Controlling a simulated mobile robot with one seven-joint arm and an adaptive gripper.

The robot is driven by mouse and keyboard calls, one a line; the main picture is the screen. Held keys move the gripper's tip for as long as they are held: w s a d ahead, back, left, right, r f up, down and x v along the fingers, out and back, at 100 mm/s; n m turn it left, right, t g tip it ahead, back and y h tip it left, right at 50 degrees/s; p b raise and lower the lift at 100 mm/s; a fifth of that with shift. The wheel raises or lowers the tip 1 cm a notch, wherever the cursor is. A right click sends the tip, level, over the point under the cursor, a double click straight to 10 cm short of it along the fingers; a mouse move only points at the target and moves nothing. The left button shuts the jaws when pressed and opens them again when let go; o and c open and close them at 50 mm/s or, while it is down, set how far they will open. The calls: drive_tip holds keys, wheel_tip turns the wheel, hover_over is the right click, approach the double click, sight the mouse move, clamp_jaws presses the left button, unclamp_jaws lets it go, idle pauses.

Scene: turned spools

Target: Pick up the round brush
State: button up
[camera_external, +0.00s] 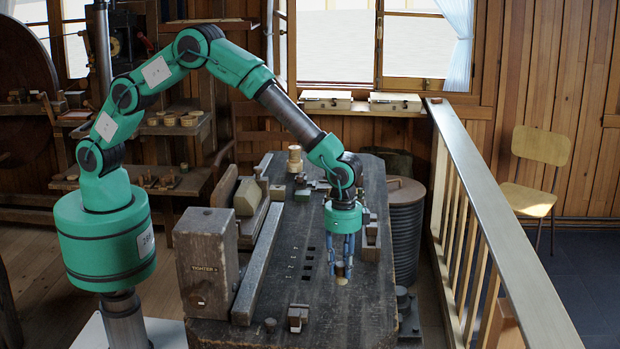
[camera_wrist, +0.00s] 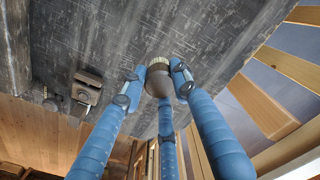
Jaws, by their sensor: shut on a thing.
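The round brush (camera_wrist: 158,68) is a small round piece with a pale rim and a darker brownish body. In the wrist view it sits between the tips of my blue fingers. In the outside view the brush (camera_external: 342,281) is a small yellowish spot under the fingertips, mostly hidden by them. My gripper (camera_external: 341,270) points down over the front part of the dark workbench (camera_external: 365,312), its fingers shut on the brush. My gripper also shows in the wrist view (camera_wrist: 160,88). I cannot tell whether the brush touches the bench top.
A wooden block (camera_external: 207,255) stands at the bench's front left, beside a long rail (camera_external: 258,264). A small metal fitting (camera_external: 298,317) is near the front edge. A ribbed drum (camera_external: 404,235) and a railing (camera_external: 500,220) stand to the right. The bench around my gripper is mostly clear.

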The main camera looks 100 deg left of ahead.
drive_tip(key=s+a+r+p, duration=0.1)
drive_tip(key=s+a, duration=0.3)
drive_tip(key=s, duration=1.1)
drive_tip(key=shift+s, duration=0.2)
